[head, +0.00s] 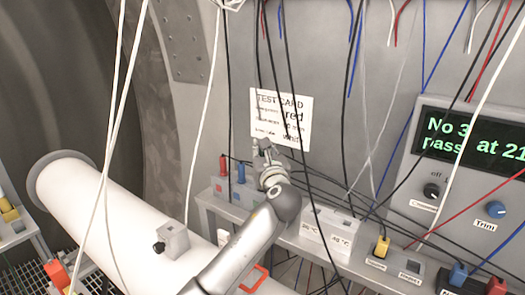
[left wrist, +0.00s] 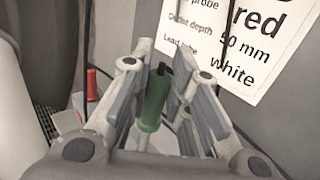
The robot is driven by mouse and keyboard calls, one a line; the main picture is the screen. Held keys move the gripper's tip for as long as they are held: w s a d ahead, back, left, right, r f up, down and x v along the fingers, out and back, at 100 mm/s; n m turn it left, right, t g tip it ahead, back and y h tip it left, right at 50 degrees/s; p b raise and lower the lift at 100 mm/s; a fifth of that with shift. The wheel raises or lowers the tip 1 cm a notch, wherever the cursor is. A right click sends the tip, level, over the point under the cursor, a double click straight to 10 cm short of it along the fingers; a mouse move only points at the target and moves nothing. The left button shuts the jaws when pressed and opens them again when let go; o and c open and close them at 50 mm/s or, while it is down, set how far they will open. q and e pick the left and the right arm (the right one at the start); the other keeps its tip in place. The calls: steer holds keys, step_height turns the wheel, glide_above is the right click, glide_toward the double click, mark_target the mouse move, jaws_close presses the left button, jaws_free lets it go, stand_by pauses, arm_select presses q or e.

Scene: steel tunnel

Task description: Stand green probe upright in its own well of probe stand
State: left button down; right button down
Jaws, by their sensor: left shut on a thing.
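My left gripper (head: 264,150) is shut on the green probe, in front of the wall under the test card. In the left wrist view the green probe (left wrist: 153,100) is upright between the fingers (left wrist: 160,85), its dark tip end up. Its lower end is hidden. In the head view I cannot make the green probe out. The grey probe stand (head: 228,190) is on the shelf just left of the gripper, with a red probe (head: 223,165) and a blue probe (head: 240,172) upright in it. The red probe (left wrist: 92,83) also shows in the left wrist view. My right gripper is not in view.
White temperature blocks (head: 327,233) stand right of my arm on the shelf. A yellow plug (head: 382,246) and a blue plug (head: 458,274) sit farther right, below the display panel (head: 473,140). Cables hang across the view. A large white pipe (head: 120,215) lies at front left.

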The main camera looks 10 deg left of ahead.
arm_select(q)
steer(key=shift+f+b, duration=1.4)
steer(key=shift+f, duration=2.2)
steer(key=c, duration=1.3)
jaws_free()
steer(key=shift+r, duration=0.1)
step_height(320, 180, up, 10)
